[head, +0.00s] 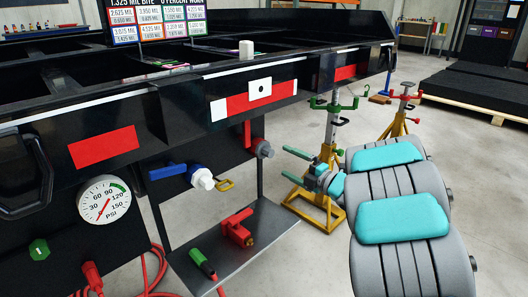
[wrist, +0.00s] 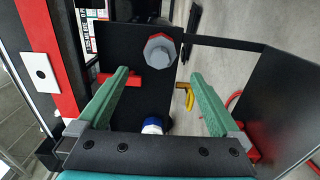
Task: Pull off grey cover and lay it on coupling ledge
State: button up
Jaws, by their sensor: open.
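The grey cover (head: 265,149) sits on the front of the red-handled coupling (head: 247,133) under the black trailer beam. In the wrist view the grey cover (wrist: 160,50) is a hexagonal cap, seen beyond and between the fingertips. The coupling ledge (head: 265,226) is a dark shelf below. A red fitting (head: 237,227) and a green-ended connector (head: 203,263) lie on it. My gripper (head: 285,164) is open and empty, to the right of the cover and apart from it. Its green fingers also show in the wrist view (wrist: 160,75).
A blue-handled coupling (head: 172,171) with a white cap (head: 203,179) stands left of the grey cover. A pressure gauge (head: 104,201) is at left. Yellow stands (head: 318,195) stand behind my arm. The ledge's right front part is bare.

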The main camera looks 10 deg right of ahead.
aim_at(271, 155)
jog(key=x, duration=0.7)
jog(key=shift+w+a+f, duration=0.1)
jog(key=shift+a+f, duration=0.05)
jog(key=shift+x, duration=0.85)
jog(key=shift+b, duration=0.45)
dwell(0.7)
grip_shut()
dwell(0.8)
jog(key=shift+b+v, duration=0.45)
jog(key=shift+v, duration=2.6)
